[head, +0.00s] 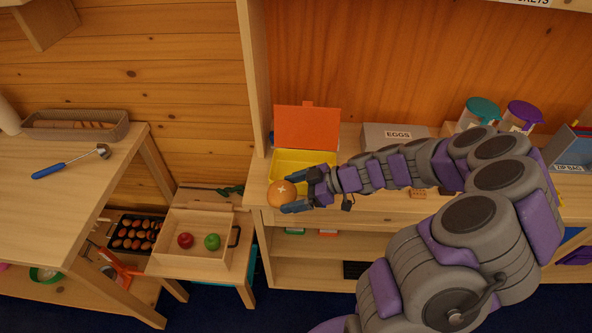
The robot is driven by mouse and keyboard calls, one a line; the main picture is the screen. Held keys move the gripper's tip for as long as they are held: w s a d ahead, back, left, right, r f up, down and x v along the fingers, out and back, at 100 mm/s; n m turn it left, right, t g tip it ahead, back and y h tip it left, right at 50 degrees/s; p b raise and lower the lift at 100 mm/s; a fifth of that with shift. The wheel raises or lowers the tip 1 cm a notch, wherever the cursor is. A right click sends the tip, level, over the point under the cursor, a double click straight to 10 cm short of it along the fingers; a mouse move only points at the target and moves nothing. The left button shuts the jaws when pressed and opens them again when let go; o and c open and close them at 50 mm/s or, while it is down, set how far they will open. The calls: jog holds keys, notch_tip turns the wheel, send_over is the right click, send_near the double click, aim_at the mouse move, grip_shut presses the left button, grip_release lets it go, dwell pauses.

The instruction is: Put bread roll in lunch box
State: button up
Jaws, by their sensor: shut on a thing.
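The bread roll (281,193) is round and golden brown with a pale cross on top. My gripper (292,193) is shut on it and holds it at the front left of the shelf unit's counter. The lunch box has an orange lid (307,127) standing open and a yellow tray (290,161). It sits on the counter just behind the roll. My gripper and arm hide the front right part of the box. I cannot tell how high the roll is above the counter edge.
A grey box labelled EGGS (392,136) stands right of the lunch box. Jars with teal (483,108) and purple lids (525,112) stand farther right. A wooden tray (193,258) with a red and a green apple is lower left. An upright post (254,80) rises left of the lunch box.

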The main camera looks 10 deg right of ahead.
jog(key=w+d, duration=0.2)
jog(key=w, duration=0.1)
jog(key=w+d+f, duration=0.1)
jog(key=w, duration=0.2)
jog(key=w+d+b, duration=0.1)
jog(key=w+d, duration=0.1)
jog(key=w, duration=0.1)
jog(key=shift+w+d+f, duration=0.15)
jog(key=shift+w+d, duration=0.1)
jog(key=shift+d, duration=0.1)
jog(key=w, duration=0.1)
jog(key=w+a, duration=0.1)
jog(key=w, duration=0.1)
jog(key=shift+a, duration=0.3)
jog(key=shift+w+a+b, duration=0.3)
jog(key=shift+w, duration=0.1)
jog(key=shift+w+d, duration=0.15)
jog(key=shift+d, duration=0.15)
jog(key=d+f, duration=0.1)
jog(key=d+f+b, duration=0.1)
jog(key=f, duration=0.1)
jog(key=shift+f, duration=0.3)
jog(key=shift+a, duration=0.95)
jog(key=shift+f+b, duration=0.2)
jog(key=shift+b, duration=0.2)
